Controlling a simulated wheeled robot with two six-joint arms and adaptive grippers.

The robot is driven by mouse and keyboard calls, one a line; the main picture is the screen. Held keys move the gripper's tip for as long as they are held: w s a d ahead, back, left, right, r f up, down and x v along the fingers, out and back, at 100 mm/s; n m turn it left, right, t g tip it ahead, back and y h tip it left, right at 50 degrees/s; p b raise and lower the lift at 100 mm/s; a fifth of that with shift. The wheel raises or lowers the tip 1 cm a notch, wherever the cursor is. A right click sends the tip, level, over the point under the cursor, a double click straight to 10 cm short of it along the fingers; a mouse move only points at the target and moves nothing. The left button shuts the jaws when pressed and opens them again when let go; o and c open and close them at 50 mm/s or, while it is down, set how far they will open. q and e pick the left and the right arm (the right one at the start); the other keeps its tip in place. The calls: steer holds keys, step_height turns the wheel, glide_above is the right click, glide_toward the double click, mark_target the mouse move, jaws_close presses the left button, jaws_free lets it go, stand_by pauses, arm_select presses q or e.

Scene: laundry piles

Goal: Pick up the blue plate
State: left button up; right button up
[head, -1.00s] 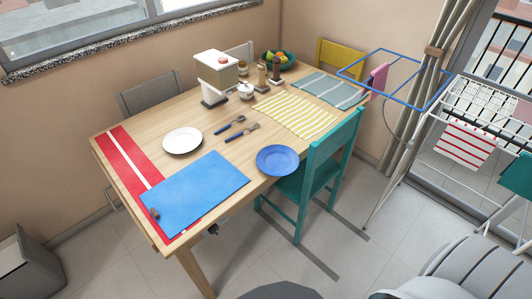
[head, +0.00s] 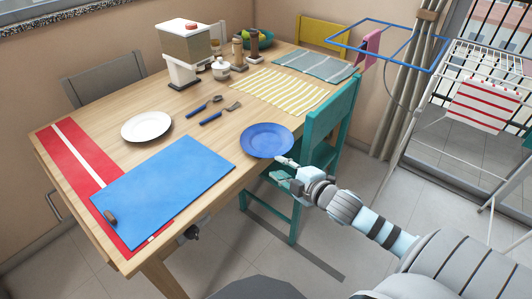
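The blue plate (head: 267,139) lies on the wooden table (head: 180,105) close to its right edge, beside the teal chair (head: 338,120). My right gripper (head: 282,168) is just below the plate's near right rim in the head view, at the table edge and in front of the chair. Its fingers are small and partly merge with the gripper body, so I cannot tell whether they are open or shut. The plate rests flat on the table and nothing visibly holds it. My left gripper is not in view.
A blue mat (head: 165,192) and a red runner (head: 75,165) lie on the left. A white plate (head: 146,126), blue-handled cutlery (head: 212,116) and a striped cloth (head: 280,96) lie nearby. The chair's back stands close to the plate's right side. A drying rack (head: 480,95) stands at right.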

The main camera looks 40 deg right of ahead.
mark_target(262, 156)
steer(key=b+x, duration=0.3)
steer(key=x, duration=0.5)
steer(key=shift+d+f, duration=0.1)
steer(key=shift+d, duration=0.05)
jaws_close()
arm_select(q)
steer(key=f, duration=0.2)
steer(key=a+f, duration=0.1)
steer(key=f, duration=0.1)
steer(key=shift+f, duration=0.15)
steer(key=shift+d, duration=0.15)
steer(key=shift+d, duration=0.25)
